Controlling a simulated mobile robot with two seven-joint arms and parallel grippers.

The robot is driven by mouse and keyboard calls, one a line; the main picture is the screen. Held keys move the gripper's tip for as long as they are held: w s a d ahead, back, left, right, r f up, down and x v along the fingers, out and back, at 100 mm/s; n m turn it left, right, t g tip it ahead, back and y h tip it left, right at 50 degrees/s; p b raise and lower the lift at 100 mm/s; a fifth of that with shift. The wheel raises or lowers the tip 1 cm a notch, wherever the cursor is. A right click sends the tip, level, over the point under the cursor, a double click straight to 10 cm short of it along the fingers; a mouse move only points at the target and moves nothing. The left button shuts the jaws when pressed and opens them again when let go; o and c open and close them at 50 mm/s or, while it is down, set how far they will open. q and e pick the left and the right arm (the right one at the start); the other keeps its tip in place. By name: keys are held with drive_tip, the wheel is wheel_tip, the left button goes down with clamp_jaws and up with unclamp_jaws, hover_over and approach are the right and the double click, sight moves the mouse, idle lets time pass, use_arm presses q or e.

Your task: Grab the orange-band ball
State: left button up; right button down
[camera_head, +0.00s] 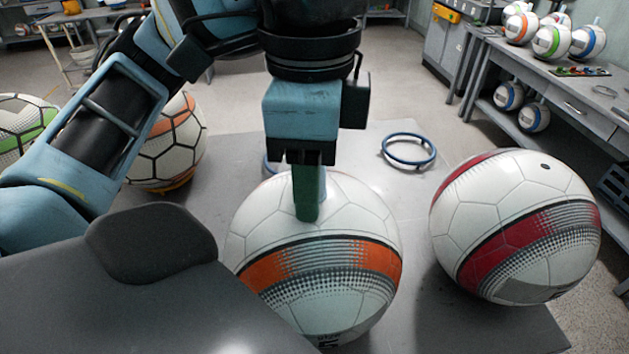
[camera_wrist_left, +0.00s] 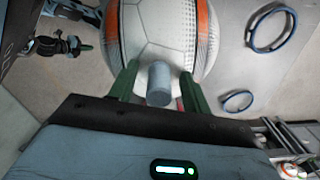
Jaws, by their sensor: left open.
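The orange-band ball (camera_head: 325,300) is white with an orange band and dark dots. It rests at the front middle of the grey table in the head view, and shows at the top of the left wrist view (camera_wrist_left: 157,30). A short grey-blue peg (camera_wrist_left: 159,84) stands on it. My left gripper (camera_head: 309,212) points down over the ball's top. Its green fingers are open, one on each side of the peg, with gaps visible in the wrist view. One finger mostly hides the peg in the head view. My right gripper is not in view.
A red-band ball (camera_head: 515,225) stands close to the right. Another orange-marked ball (camera_head: 172,145) and a green-marked ball (camera_head: 22,125) are behind my left arm. A blue ring (camera_head: 408,150) lies behind on the table. A bench (camera_head: 540,75) with several small balls stands back right.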

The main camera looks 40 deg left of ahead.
use_arm(q)
clamp_jaws()
idle(0.6)
